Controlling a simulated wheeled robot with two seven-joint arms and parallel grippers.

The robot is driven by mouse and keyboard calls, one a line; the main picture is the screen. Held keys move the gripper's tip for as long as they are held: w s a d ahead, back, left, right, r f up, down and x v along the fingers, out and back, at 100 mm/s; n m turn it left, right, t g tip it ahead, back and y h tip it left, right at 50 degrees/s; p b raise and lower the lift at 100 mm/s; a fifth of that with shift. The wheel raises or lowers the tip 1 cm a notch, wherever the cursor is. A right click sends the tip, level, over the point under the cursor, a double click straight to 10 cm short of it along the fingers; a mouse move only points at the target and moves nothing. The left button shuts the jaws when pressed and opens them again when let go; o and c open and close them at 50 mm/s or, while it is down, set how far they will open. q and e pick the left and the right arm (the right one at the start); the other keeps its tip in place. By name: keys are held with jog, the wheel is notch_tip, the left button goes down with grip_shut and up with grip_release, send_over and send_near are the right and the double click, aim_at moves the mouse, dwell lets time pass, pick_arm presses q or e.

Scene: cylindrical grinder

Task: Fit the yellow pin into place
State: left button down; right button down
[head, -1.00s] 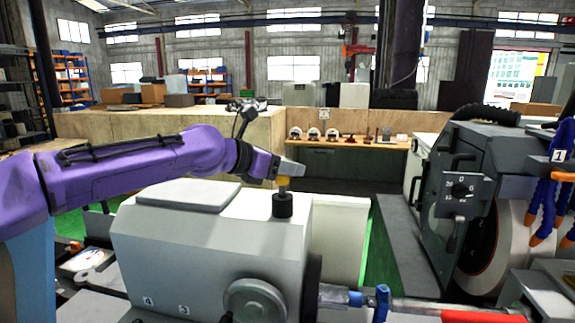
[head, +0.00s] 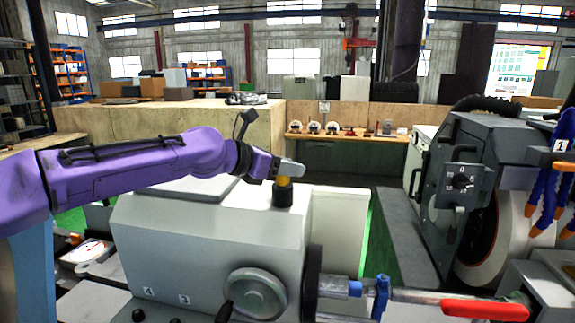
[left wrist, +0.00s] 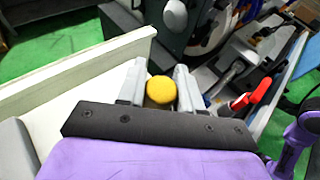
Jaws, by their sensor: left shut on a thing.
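The yellow pin (left wrist: 161,90) shows as a round yellow top between the two grey fingers in the left wrist view. In the head view the yellow pin (head: 283,182) stands upright at the black cylindrical socket (head: 282,196) on top of the grey machine housing (head: 215,228). My left gripper (head: 290,168) is shut on the pin, its fingers around the upper part. The pin's lower end is hidden at the socket, so I cannot tell how deep it sits. My right gripper is not in the head view; a purple arm part shows at the right edge of the left wrist view.
A handwheel (head: 255,294) is on the housing's front. A red-handled lever (head: 484,309) and blue clamp (head: 381,297) lie to the right. The grinding wheel head (head: 470,190) stands further right. A shelf (head: 345,138) with small parts is at the back.

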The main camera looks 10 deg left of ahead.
pick_arm(q)
jog(key=c, duration=0.7)
grip_release()
jog(key=shift+o, duration=0.2)
jog(key=shift+s, duration=0.1)
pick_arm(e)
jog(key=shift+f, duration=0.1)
pick_arm(q)
jog(key=b+v, duration=0.2)
jog(key=v, duration=0.8)
jog(key=shift+a, duration=0.2)
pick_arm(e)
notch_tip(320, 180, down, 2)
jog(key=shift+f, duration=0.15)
pick_arm(q)
jog(key=shift+s, duration=0.2)
